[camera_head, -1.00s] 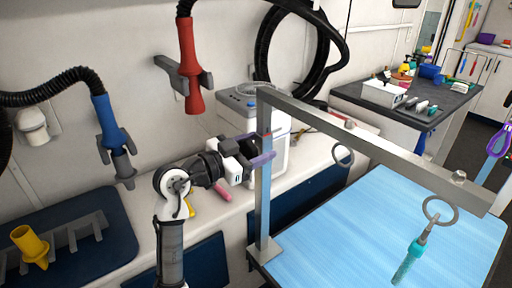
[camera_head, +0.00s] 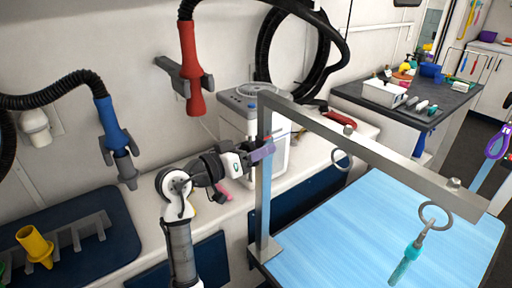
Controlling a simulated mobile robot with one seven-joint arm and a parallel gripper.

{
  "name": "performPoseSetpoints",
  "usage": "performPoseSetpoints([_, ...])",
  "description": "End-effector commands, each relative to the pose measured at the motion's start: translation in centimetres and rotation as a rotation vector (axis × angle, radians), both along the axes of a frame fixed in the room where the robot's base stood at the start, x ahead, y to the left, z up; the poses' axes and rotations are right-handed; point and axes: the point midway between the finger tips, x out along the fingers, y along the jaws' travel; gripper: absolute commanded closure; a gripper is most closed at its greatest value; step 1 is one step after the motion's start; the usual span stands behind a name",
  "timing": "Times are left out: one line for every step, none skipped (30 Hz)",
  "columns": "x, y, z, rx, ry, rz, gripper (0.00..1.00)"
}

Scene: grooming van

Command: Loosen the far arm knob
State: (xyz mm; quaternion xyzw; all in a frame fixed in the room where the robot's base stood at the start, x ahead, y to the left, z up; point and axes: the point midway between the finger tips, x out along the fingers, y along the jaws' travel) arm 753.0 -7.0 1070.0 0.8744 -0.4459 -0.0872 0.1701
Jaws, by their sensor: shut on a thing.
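A small red patch (camera_head: 268,138) shows on the post just above the fingers.
A red nozzle (camera_head: 195,85) and a blue nozzle (camera_head: 115,138) hang on the wall at left. A white-grey machine (camera_head: 240,120) stands behind the post.

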Motion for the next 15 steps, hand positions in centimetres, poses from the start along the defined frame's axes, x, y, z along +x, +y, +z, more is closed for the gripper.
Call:
performPoseSetpoints([0.03,0.03,0.17,-0.005,0.003,0.002,0.65])
performPoseSetpoints([0.04,0.04,0.15,-0.007,0.006,0.002,0.65])
performPoseSetpoints([0.04,0.04,0.15,-0.010,0.009,0.002,0.65])
performPoseSetpoints([0.04,0.04,0.15,-0.010,0.010,0.002,0.65])
performPoseSetpoints([0.04,0.04,0.15,-0.011,0.011,0.002,0.65])
performPoseSetpoints([0.04,0.04,0.15,-0.011,0.012,0.002,0.65])
performPoseSetpoints([0.04,0.04,0.15,-0.011,0.012,0.002,0.65])
performPoseSetpoints([0.04,0.04,0.15,-0.011,0.012,0.002,0.65])
performPoseSetpoints([0.04,0.06,0.14,-0.011,0.012,0.002,0.65])
performPoseSetpoints([0.05,0.06,0.15,-0.012,0.010,0.002,0.65])
performPoseSetpoints([0.05,0.06,0.15,-0.012,0.010,0.002,0.65])
performPoseSetpoints([0.05,0.06,0.16,-0.011,0.010,0.003,0.65])
performPoseSetpoints([0.05,0.06,0.16,-0.011,0.010,0.003,0.65])
performPoseSetpoints([0.05,0.07,0.17,-0.011,0.010,0.003,0.65])
performPoseSetpoints([0.05,0.07,0.17,-0.011,0.010,0.003,0.38])
